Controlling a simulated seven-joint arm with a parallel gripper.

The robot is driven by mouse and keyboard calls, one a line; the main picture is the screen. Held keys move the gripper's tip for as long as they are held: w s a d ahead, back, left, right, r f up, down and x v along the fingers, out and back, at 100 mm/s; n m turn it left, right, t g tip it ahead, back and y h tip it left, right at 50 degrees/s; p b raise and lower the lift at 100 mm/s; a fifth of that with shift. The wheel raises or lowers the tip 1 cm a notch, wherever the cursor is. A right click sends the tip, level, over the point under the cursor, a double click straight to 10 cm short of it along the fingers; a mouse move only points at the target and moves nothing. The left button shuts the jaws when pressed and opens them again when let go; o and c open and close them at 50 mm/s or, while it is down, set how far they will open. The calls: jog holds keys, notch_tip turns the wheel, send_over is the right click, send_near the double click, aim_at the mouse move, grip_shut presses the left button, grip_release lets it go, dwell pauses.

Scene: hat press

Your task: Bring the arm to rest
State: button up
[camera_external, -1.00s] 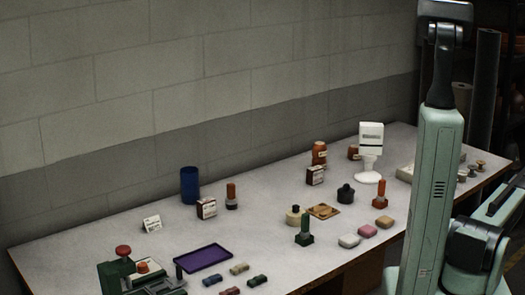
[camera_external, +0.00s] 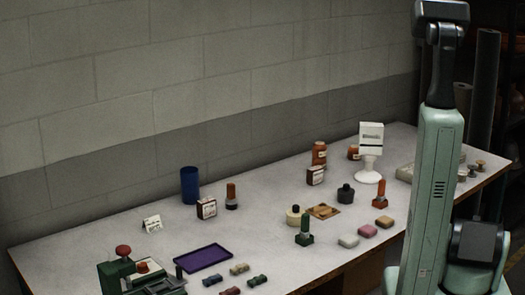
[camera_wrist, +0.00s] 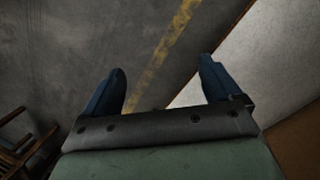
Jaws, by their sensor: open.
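My gripper (camera_wrist: 162,88) shows in the wrist view with its two blue fingers wide apart and nothing between them. Below it in that view are the grey floor (camera_wrist: 70,50) with a worn yellow stripe and the pale edge of the table (camera_wrist: 285,65) at the right. In the external view my arm stands upright at the right, in front of the table (camera_external: 110,235). The gripper's fingers cannot be made out in the external view.
The table holds a green press (camera_external: 120,275), a purple tray (camera_external: 203,257), a blue cup (camera_external: 190,185), a white sign on a stand (camera_external: 371,140), and several stamps, bottles and small blocks. A wooden chair (camera_wrist: 20,140) stands at the wrist view's left. The air around the arm looks clear.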

jog(key=s+a+f+g, duration=0.1)
jog(key=s+a, duration=0.4)
jog(key=s, duration=0.4)
jog(key=s+a+f+g+y, duration=0.1)
jog(key=s+a+f+g, duration=0.1)
jog(key=s+a, duration=0.4)
jog(key=s+a+f+n+g, duration=0.1)
jog(key=s+a, duration=0.4)
jog(key=s, duration=0.7)
jog(key=shift+s+a+f+g+y, duration=0.15)
jog(key=shift+s+f+g+y, duration=0.15)
jog(key=shift+g, duration=0.1)
